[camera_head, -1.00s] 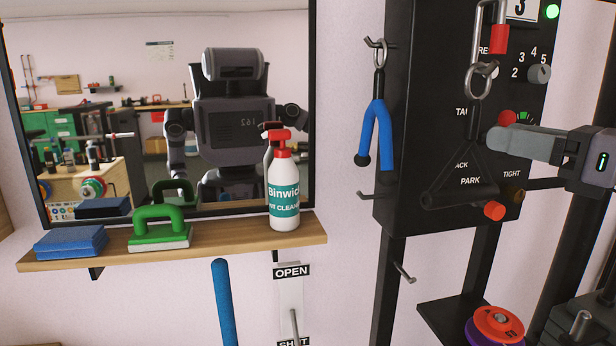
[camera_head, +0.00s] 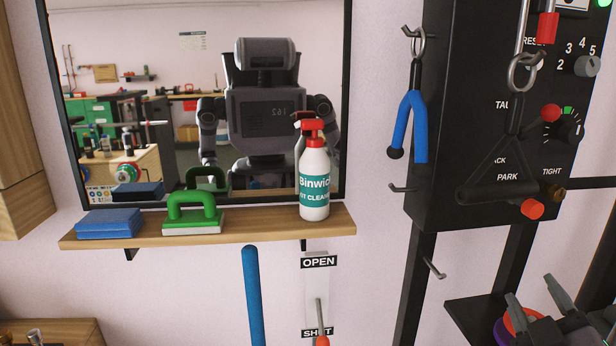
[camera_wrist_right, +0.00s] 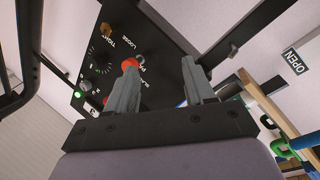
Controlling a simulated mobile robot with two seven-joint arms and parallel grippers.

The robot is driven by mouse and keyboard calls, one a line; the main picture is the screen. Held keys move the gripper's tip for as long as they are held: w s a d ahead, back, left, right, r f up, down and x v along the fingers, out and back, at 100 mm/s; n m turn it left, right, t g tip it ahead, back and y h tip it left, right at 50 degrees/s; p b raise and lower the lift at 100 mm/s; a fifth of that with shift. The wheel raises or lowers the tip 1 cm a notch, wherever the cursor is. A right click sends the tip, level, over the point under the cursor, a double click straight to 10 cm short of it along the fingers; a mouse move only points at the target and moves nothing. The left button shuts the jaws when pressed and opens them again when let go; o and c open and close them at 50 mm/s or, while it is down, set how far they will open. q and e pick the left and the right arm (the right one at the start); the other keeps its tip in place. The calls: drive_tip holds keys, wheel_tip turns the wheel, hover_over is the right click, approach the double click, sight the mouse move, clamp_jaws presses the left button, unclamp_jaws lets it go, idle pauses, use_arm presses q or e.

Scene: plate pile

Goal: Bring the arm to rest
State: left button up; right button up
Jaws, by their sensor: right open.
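My right gripper (camera_head: 532,286) is at the lower right of the head view, fingers spread and pointing up. I see nothing between the fingers in the right wrist view (camera_wrist_right: 160,66). The gripper partly covers a red disc (camera_head: 512,322) and a purple disc (camera_head: 501,333) on a dark shelf (camera_head: 468,308); I cannot tell how far it is from them. The black triangle handle (camera_head: 497,192) hangs above, apart from the gripper, in front of the black panel (camera_head: 450,120). My left gripper is not in view.
A blue-handled strap (camera_head: 408,125) hangs on the panel's left side. A wooden shelf (camera_head: 270,228) under the mirror holds a spray bottle (camera_head: 314,185), a green-handled block (camera_head: 192,213) and blue sponges (camera_head: 109,222). An OPEN/SHUT lever (camera_head: 320,315) and blue pole (camera_head: 253,295) are below.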

drive_tip(key=s+a+f+m+g+y, duration=0.15)
drive_tip(key=s+f+g, duration=0.25)
drive_tip(key=f, duration=0.4)
drive_tip(key=s+a+f+m+g, duration=0.2)
drive_tip(key=s+f+g, duration=0.2)
drive_tip(key=f, duration=0.5)
drive_tip(key=s+a+f+g+y, duration=0.2)
drive_tip(key=s+a+f+g, duration=0.2)
drive_tip(key=s, duration=0.2)
drive_tip(key=s+a+f+g+y, duration=0.2)
drive_tip(key=s+a+f+g, duration=0.15)
drive_tip(key=s, duration=0.35)
drive_tip(key=w+a+r+t+y+p, duration=0.1)
drive_tip(key=w+a+t+y+p, duration=0.1)
drive_tip(key=w+t+p, duration=0.5)
drive_tip(key=a+p, duration=0.1)
drive_tip(key=p, duration=0.2)
drive_tip(key=shift+r+p, duration=0.2)
drive_tip(key=shift+p, duration=0.15)
drive_tip(key=shift+a+t, duration=0.1)
drive_tip(key=shift+t, duration=0.25)
